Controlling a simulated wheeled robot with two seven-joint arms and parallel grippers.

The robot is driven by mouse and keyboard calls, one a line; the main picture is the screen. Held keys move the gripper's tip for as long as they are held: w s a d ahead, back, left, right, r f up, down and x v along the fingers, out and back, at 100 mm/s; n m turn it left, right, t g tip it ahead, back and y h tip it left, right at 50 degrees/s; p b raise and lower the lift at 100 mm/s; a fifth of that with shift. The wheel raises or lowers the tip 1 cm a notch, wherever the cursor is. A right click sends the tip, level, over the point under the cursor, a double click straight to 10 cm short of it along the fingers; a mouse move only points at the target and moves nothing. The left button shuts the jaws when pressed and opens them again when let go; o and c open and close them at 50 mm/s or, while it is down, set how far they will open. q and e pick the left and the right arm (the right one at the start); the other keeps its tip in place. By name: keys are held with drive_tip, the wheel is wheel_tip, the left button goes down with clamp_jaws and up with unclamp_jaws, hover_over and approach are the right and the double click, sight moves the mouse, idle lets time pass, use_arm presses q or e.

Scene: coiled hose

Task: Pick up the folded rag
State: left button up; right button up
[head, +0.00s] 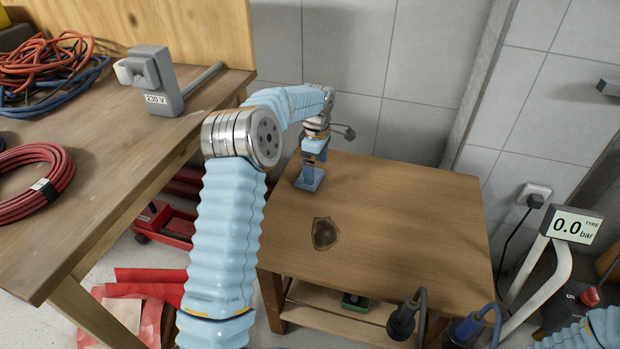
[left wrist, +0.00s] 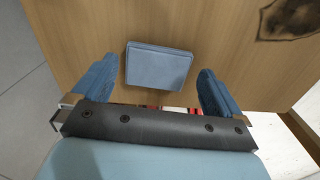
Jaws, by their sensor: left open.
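The folded rag (left wrist: 158,66) is a small flat blue rectangle on the wooden table in the left wrist view. In the head view the rag (head: 309,182) lies near the table's far left corner. My left gripper (head: 313,158) points down above it, and its fingers partly cover it there. In the left wrist view the left gripper (left wrist: 155,88) is open and empty. Its blue fingers stand to either side, and the rag lies between and slightly ahead of them. The exact height gap cannot be told. My right gripper is out of view.
The low wooden table (head: 410,215) is mostly bare, with a dark stain (head: 325,233). A workbench (head: 110,165) at left holds a red coiled hose (head: 40,185) and cables. A gauge stand (head: 572,228) is at right. Two dark cable plugs show at the table's front edge.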

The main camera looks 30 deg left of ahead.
use_arm(q)
wheel_tip(320, 180, down, 4)
drive_tip(key=shift+a+r, duration=0.1)
drive_tip(key=shift+r, duration=0.1)
drive_tip(key=shift+c, duration=0.5)
drive_tip(key=c, duration=0.7)
drive_tip(key=shift+o, duration=0.2)
drive_tip(key=shift+r, duration=0.15)
